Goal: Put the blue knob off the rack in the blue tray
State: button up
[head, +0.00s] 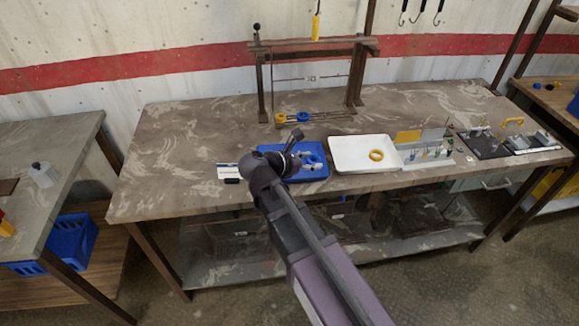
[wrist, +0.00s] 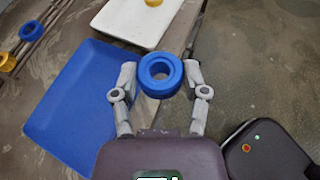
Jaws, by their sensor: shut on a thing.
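In the wrist view, my gripper (wrist: 160,82) is shut on a thick blue ring-shaped knob (wrist: 160,65), with one finger on each side of it. The blue tray (wrist: 72,115) lies below and to the left of the knob in that view and looks empty in the part that shows. In the head view, the blue tray (head: 318,173) lies near the table's front edge, partly hidden by my arm and gripper (head: 308,159). The knob's exact height above the table cannot be told.
A white tray (head: 340,160) with a yellow ring (head: 376,155) stands right of the blue tray. Behind is a dark rack frame (head: 262,85) with rods carrying a yellow ring (head: 280,118) and another blue ring (head: 303,117). Small parts stand at right.

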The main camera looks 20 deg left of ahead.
jog(key=shift+m+g+h, duration=0.7)
jog(key=shift+m, duration=0.1)
jog(key=f+b+x, duration=0.1)
jog(key=b+x, duration=0.1)
jog(key=x, duration=0.3)
jog(key=b+x, duration=0.3)
jog(key=x, duration=0.2)
jog(key=a+f+b+x, duration=0.1)
jog(key=b+x, duration=0.2)
jog(key=x, duration=0.2)
jog(key=shift+d+f, duration=0.1)
jog(key=shift+f, duration=0.35)
jog(key=shift+w+d+f+b, duration=0.1)
jog(key=shift+w+d+b, duration=0.1)
jog(key=shift+d+b, duration=0.15)
jog(key=a, duration=0.4)
jog(key=w+a, duration=0.1)
jog(key=a, duration=0.3)
jog(key=a+f+b, duration=0.1)
jog(key=a, duration=0.4)
jog(key=shift+w+a+f, duration=0.1)
jog(key=shift+w, duration=0.25)
jog(key=shift+w+a+f, duration=0.1)
jog(key=shift+w+a, duration=0.05)
jog(key=shift+a, duration=0.5)
jog(key=shift+a+f+b, duration=0.7)
jog(key=shift+f+b, duration=0.25)
jog(key=shift+b, duration=0.1)
jog(key=shift+f+b, duration=0.9)
